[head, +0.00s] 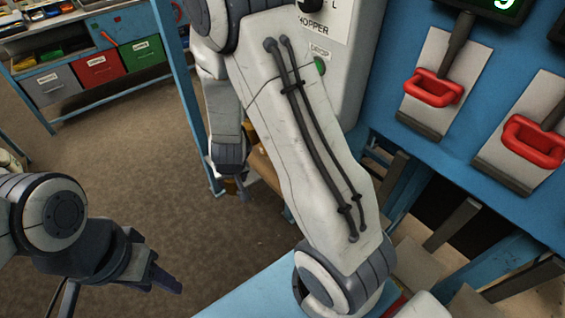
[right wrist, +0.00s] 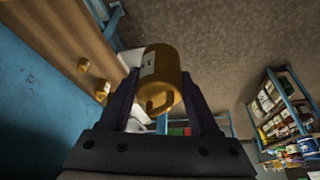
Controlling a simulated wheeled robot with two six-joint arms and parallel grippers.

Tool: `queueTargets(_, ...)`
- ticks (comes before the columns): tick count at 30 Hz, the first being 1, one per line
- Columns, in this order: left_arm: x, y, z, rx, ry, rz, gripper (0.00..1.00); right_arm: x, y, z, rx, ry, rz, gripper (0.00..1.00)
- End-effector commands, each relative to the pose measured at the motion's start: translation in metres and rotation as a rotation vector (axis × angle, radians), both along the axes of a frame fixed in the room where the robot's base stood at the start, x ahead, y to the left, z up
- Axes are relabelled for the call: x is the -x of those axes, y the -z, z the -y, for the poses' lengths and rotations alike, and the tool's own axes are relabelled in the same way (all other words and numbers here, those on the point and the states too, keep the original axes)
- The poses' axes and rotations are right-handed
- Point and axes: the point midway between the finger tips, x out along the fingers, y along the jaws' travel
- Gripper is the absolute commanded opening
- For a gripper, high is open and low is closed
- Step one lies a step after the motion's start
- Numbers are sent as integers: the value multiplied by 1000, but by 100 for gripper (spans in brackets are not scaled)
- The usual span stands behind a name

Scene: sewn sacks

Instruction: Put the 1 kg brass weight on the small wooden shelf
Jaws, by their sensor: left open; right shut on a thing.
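A brass weight (right wrist: 163,82) with a pale label is held between the fingers of my right gripper (right wrist: 157,92) in the right wrist view. The label is too small to read. In the head view only a bit of brass (head: 231,187) shows below my right wrist, and my forearm covers much of that area. The small wooden shelf (right wrist: 62,32) is at upper left in the right wrist view, apart from the held weight, with two smaller brass weights on it. My left gripper (head: 166,281) is open and empty over the floor at lower left in the head view.
A blue rack (head: 60,112) with grey, red and green bins stands at the back left. A blue panel with red clamps (head: 433,88) is at right. A white hopper housing (head: 345,60) stands behind my right arm. Open brown floor (head: 120,170) lies at left.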

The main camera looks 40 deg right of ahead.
Motion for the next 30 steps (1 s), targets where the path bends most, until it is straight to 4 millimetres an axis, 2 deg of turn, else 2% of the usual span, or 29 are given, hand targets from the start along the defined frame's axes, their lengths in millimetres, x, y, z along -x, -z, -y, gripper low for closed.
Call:
queueTargets(5,0,3,0,0,0,0,50,4,7,2,2,189,3,0)
queueTargets(12,0,5,0,0,0,0,50,23,17,9,1,461,3,0)
queueTargets(17,0,7,0,0,0,0,50,32,21,17,1,559,3,0)
queueTargets(20,0,10,0,0,0,0,50,32,22,31,0,578,5,0)
queueTargets(30,0,19,0,0,1,0,50,26,21,109,0,578,7,0)
